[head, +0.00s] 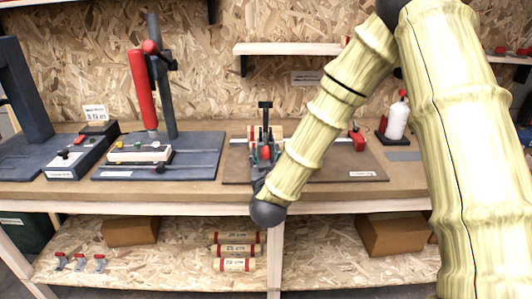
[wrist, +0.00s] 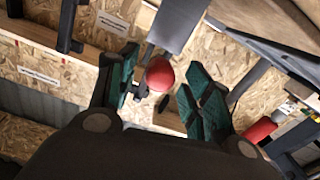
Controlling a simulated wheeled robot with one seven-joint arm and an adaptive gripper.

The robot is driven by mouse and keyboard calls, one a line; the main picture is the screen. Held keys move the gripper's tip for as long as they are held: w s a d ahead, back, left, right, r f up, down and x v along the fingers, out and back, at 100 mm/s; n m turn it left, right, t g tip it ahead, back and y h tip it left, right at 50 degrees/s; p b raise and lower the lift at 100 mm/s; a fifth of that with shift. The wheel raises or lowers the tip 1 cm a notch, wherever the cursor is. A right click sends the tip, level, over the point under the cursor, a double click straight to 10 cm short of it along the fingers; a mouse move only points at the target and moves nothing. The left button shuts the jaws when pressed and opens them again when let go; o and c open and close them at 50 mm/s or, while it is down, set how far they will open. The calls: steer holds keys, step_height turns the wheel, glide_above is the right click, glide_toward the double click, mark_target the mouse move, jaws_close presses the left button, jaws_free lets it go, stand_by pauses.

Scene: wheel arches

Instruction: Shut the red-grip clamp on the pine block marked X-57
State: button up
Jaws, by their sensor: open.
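My gripper (wrist: 157,95) is open in the wrist view, with green-padded fingers on both sides of a round red grip end (wrist: 158,73). Gaps show between the grip and the pads. In the head view my gripper (head: 263,162) is small and dark, low in front of a fixture on the brown board (head: 232,172). A bit of red shows there, and a pale wooden block (head: 278,131) is partly hidden behind. A black upright T-shaped part (head: 265,105) rises above. I cannot read any X-57 marking, nor tell whether the clamp touches the block.
A tall stand with a long red handle (head: 142,90) is on the bench to the left. A red part (head: 358,141) and a white bottle (head: 397,120) stand right. A shelf (head: 285,48) hangs behind. Red-and-cream cylinders (head: 236,251) lie below the bench.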

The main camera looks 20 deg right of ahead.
steer(key=shift+x, duration=0.9)
jaws_close()
steer(key=shift+r+p, duration=0.2)
steer(key=shift+p, duration=0.2)
